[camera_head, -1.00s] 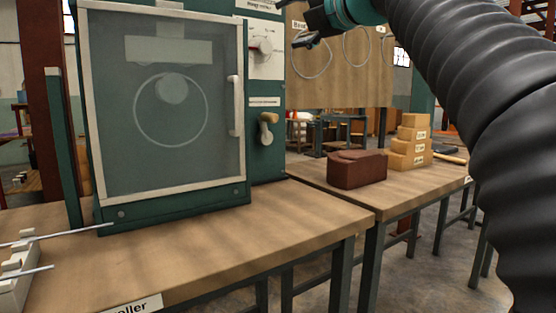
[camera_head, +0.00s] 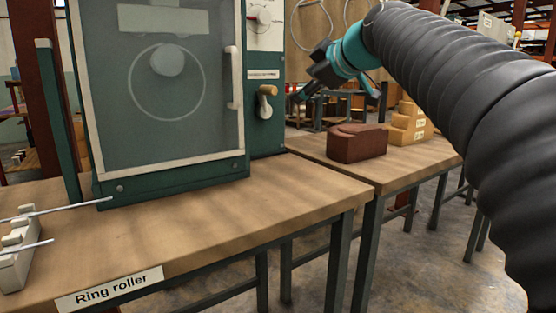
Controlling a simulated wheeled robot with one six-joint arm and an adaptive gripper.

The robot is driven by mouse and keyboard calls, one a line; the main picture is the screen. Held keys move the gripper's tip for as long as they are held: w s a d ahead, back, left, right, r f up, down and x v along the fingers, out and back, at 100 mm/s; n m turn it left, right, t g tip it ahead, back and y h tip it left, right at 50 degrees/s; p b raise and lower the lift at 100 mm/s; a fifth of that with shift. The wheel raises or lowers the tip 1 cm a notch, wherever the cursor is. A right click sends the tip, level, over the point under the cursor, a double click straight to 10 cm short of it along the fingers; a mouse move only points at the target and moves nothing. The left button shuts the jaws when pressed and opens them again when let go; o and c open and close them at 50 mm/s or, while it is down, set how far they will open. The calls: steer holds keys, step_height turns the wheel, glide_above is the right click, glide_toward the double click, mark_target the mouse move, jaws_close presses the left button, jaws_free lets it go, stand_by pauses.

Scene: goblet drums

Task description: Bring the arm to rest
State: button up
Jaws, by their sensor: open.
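My gripper (camera_head: 312,92) hangs at the end of my black ribbed arm, which reaches in from the right side. Its dark fingers and teal wrist show in front of the back area, above and a little left of the dark red block (camera_head: 356,143). The gripper is open, and I see nothing between its fingers. It is to the right of the ring roller cabinet (camera_head: 160,85) and looks clear of it. My arm hides part of the board with hanging rings (camera_head: 310,28).
The ring roller's table (camera_head: 230,218) has a bare wooden front and a label (camera_head: 108,288). A white rack with metal rods (camera_head: 16,255) sits at its left. A second table (camera_head: 400,168) carries the red block and stacked tan blocks (camera_head: 408,125). Concrete floor shows at the lower right.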

steer(key=s+d+f+m+g+h, duration=0.1)
steer(key=s+d+f+m, duration=0.1)
steer(key=s+f+m, duration=0.35)
steer(key=s+d+f+m+g+h+p, duration=0.1)
steer(key=s+d+f+m+g+h, duration=0.1)
steer(key=f, duration=0.7)
steer(key=s+d+f+m+g+h, duration=0.1)
steer(key=s+f+m, duration=0.3)
steer(key=f, duration=0.3)
steer(key=s+d+f+m+g+h+p, duration=0.1)
steer(key=s+d+f, duration=0.1)
steer(key=s+f, duration=0.5)
steer(key=s+d+f+m+g+h+p, duration=0.1)
steer(key=s+d+f+m, duration=0.1)
steer(key=s+f, duration=0.5)
steer(key=s, duration=0.6)
steer(key=shift+d+f+g+p, duration=0.3)
steer(key=shift+d+f+p, duration=0.05)
steer(key=shift+s, duration=0.1)
steer(key=shift+c, duration=0.2)
